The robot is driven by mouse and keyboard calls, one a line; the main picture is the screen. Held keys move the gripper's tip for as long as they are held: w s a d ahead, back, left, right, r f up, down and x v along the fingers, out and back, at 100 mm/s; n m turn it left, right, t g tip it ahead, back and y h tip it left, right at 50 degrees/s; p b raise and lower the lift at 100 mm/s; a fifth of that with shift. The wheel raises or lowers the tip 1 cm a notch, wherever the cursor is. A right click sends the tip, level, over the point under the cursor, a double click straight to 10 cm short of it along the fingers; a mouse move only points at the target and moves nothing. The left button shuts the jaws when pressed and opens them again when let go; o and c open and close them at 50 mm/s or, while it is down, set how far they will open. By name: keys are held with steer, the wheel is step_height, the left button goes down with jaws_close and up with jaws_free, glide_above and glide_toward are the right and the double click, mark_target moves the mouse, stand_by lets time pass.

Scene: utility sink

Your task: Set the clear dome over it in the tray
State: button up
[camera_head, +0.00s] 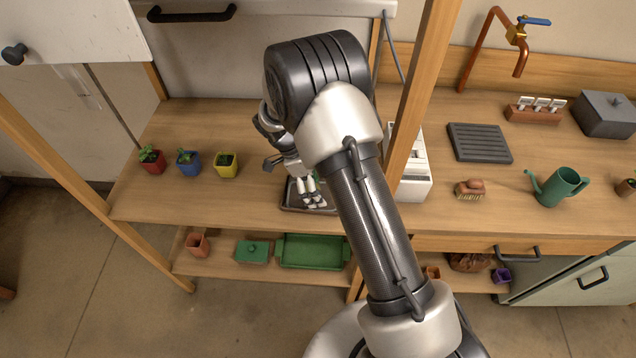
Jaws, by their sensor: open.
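A small dark-rimmed tray (288,206) lies on the wooden bench, partly hidden behind my arm. Several small whitish pieces (311,194) show at the tray; I cannot tell what they are. My gripper (281,164) is open just above and behind the tray, mostly covered by my wrist. I cannot make out a clear dome. Three potted seedlings stand in a row to the left: one in a red pot (153,164), one in a blue pot (188,164) and one in a yellow pot (226,166).
A wooden post (416,100) rises right of my arm, with a white unit (412,182) behind it. A brush (470,189), a slatted mat (480,143) and a green watering can (558,186) are farther right. A green tray (313,252) lies on the lower shelf.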

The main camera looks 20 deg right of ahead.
steer(key=p+v, duration=0.3)
steer(key=v, duration=0.9)
steer(key=s+d+r+n+t+y, duration=0.1)
steer(key=s+d+r+n, duration=0.1)
steer(key=s+r+n, duration=0.6)
steer(key=s+d+r+n+t+y, duration=0.15)
steer(key=s+r, duration=0.35)
steer(key=r, duration=0.7)
steer(key=s+r+n+t+y, duration=0.1)
steer(key=s+r+n+t, duration=0.2)
steer(key=s+n, duration=0.9)
steer(key=s+d, duration=0.1)
steer(key=s, duration=0.3)
steer(key=shift+y+p, duration=0.3)
steer(key=shift+y, duration=0.05)
steer(key=shift+t, duration=0.25)
steer(key=shift+c, duration=0.2)
